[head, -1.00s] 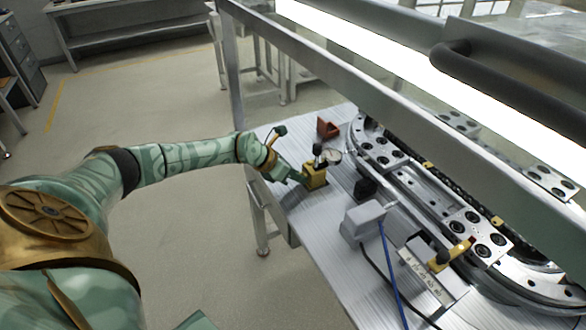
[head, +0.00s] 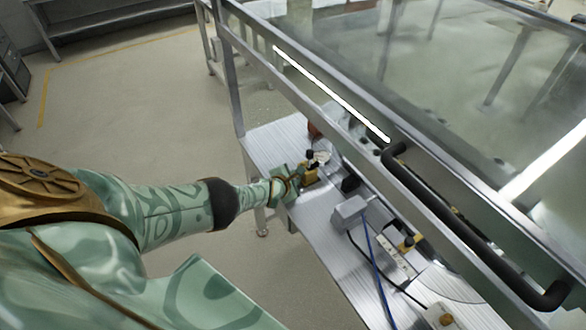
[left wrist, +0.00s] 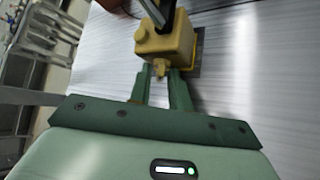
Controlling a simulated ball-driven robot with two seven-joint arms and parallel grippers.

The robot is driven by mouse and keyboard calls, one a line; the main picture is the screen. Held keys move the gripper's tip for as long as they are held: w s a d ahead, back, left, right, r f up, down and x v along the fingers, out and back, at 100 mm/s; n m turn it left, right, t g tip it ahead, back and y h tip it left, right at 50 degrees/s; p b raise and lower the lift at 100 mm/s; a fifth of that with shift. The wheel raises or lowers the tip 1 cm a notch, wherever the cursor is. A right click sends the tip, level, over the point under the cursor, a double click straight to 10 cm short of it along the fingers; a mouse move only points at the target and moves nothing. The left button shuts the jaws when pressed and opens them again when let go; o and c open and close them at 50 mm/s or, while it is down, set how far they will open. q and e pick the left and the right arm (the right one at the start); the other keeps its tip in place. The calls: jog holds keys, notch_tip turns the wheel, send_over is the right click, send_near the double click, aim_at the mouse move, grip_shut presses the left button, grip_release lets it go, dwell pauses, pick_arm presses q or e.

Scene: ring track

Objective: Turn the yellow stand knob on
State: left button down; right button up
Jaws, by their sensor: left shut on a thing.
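The yellow stand (head: 310,176) is a small block on the grey slatted table, with a dark post on top. In the left wrist view the yellow stand (left wrist: 168,42) sits straight ahead, and its small yellow knob (left wrist: 161,68) sticks out toward me. My left gripper (head: 297,180) reaches the stand from the left. In the left wrist view its two green fingers (left wrist: 160,78) are closed in on the knob, one on each side. The fingertips partly hide the knob's sides. My right gripper is not in view.
A grey box (head: 349,212) with a blue cable stands on the table nearer me. A reddish part (head: 314,130) lies behind the stand. A metal frame with a black handle (head: 470,235) runs over the table's right side. The floor on the left is open.

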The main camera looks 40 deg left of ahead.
pick_arm(q)
jog(key=shift+d+f+m+t, duration=0.1)
jog(key=shift+d+m+t, duration=0.1)
jog(key=shift+m+t, duration=0.1)
jog(key=shift+y, duration=0.3)
dwell(0.3)
jog(key=c, duration=1.5)
grip_release()
jog(key=shift+c, duration=0.2)
